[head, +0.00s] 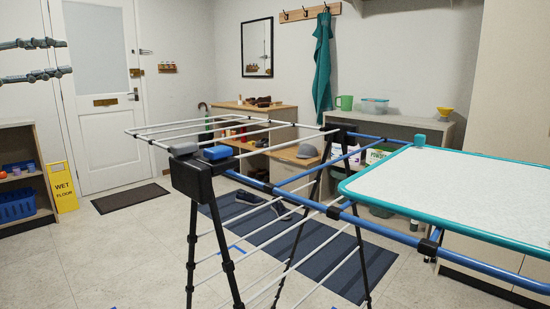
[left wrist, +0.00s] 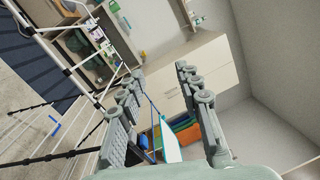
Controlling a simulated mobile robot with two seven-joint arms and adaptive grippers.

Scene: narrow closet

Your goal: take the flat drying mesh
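The flat drying mesh (head: 460,190) is a white panel with a teal rim. It lies level on the blue rails of the drying rack (head: 290,190) at the right of the head view, and its right part is cut off. In the left wrist view a white sliver with a teal edge, seemingly the mesh (left wrist: 170,143), shows between the fingers. My left gripper (head: 71,58) is at the upper left of the head view, well apart from the mesh. Its two fingers are spread with nothing between them, and they also show open in the left wrist view (left wrist: 158,72). My right gripper is out of view.
A grey block (head: 184,149) and a blue block (head: 217,153) sit on the rack's black corner. A dark striped rug (head: 290,245) lies under the rack. A yellow wet-floor sign (head: 62,187) stands by a low shelf at left.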

